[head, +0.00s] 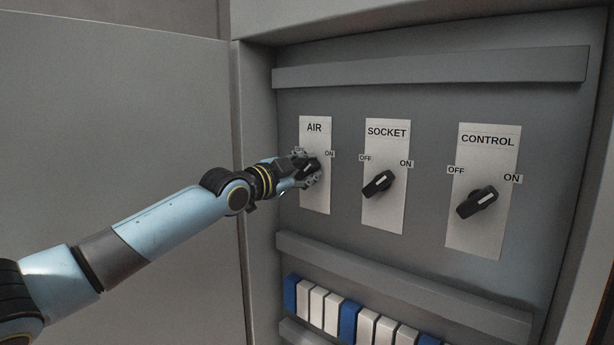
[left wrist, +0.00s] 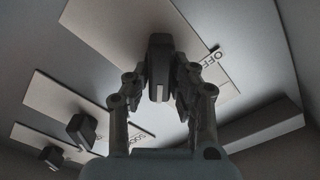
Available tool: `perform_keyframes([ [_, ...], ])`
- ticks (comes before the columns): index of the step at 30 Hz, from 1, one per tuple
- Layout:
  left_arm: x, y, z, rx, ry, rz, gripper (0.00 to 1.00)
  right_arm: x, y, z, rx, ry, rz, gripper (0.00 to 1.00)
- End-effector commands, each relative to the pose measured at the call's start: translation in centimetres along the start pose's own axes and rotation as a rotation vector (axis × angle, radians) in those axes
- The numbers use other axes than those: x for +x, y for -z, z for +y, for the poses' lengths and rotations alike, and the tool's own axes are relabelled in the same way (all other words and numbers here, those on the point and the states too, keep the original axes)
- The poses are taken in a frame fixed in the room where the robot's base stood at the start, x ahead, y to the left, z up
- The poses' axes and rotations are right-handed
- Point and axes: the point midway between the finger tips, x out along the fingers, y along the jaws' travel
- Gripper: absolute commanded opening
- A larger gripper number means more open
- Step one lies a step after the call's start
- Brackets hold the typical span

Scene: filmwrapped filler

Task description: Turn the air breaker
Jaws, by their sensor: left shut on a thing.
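The AIR breaker has a white plate (head: 315,200) at the left of the panel, marked OFF at upper left and ON at upper right. Its black knob (head: 310,168) is partly hidden by my left gripper (head: 306,170). The white mark on the knob slants toward ON. In the left wrist view the knob (left wrist: 160,55) stands between the two fingers of my left gripper (left wrist: 160,90), which is shut on it. My right gripper is not in view.
The SOCKET knob (head: 378,184) and the CONTROL knob (head: 477,202) are to the right, both slanting toward ON. A grey rail (head: 400,280) and a row of blue and white switches (head: 348,318) lie below. The cabinet's side edge (head: 258,130) is close to my left arm.

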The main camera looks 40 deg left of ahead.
Motion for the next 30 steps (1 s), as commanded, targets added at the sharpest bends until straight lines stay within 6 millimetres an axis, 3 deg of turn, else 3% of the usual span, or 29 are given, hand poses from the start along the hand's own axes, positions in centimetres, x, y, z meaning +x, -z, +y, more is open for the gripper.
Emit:
perform_keyframes([
  [5,0.0,-0.1,0.0,0.002,-0.002,-0.003,0.00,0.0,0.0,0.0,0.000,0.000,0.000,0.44],
  [6,0.0,-0.1,0.0,0.002,-0.002,-0.003,0.23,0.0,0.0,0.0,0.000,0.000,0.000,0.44],
  [11,0.0,-0.1,0.0,0.002,-0.002,-0.003,0.44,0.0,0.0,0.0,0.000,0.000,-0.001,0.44],
  [21,0.0,0.4,-0.4,0.003,-0.001,0.000,0.44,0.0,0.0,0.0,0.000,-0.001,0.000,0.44],
  [30,0.0,4.3,-4.5,0.005,0.001,0.002,0.44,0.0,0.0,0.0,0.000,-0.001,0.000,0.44],
])
